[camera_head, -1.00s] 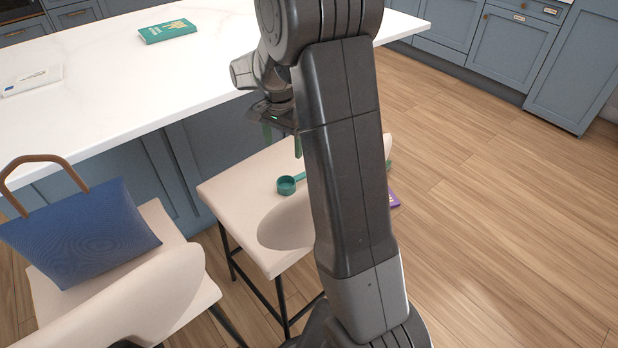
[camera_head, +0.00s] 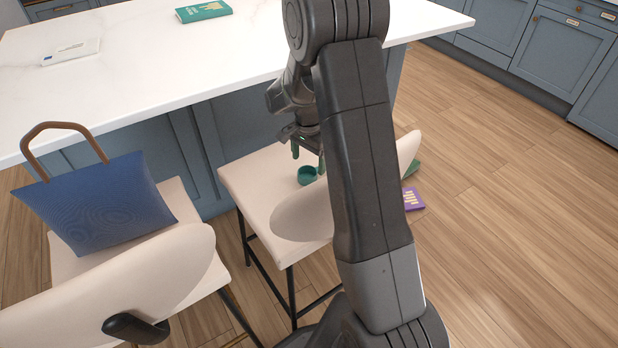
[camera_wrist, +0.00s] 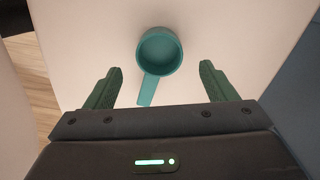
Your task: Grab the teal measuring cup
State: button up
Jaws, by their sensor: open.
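The teal measuring cup (camera_head: 307,176) lies on the cream seat of a bar stool (camera_head: 245,185), its bowl facing up. In the wrist view the cup (camera_wrist: 159,52) is ahead of the fingertips, with its short handle pointing back between the two green fingers. My gripper (camera_wrist: 160,80) is open, with the fingers on either side of the handle and nothing held. In the head view my gripper (camera_head: 308,153) is above the seat, close to the cup. My arm hides part of the stool's right side there. I cannot tell the exact height of the fingers above the seat.
A white-topped island (camera_head: 200,75) stands behind the stool, with a teal book (camera_head: 204,11) and a white packet (camera_head: 71,51) on it. A blue bag (camera_head: 97,205) sits on the left stool. A purple book (camera_head: 413,199) lies on the open floor at right.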

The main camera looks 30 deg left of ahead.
aim_at(308, 177)
notch_tip(308, 177, down, 4)
jog(key=shift+r, duration=0.2)
jog(key=shift+c, duration=0.2)
jog(key=c, duration=1)
jog(key=shift+r, duration=0.1)
jog(key=shift+c, duration=0.2)
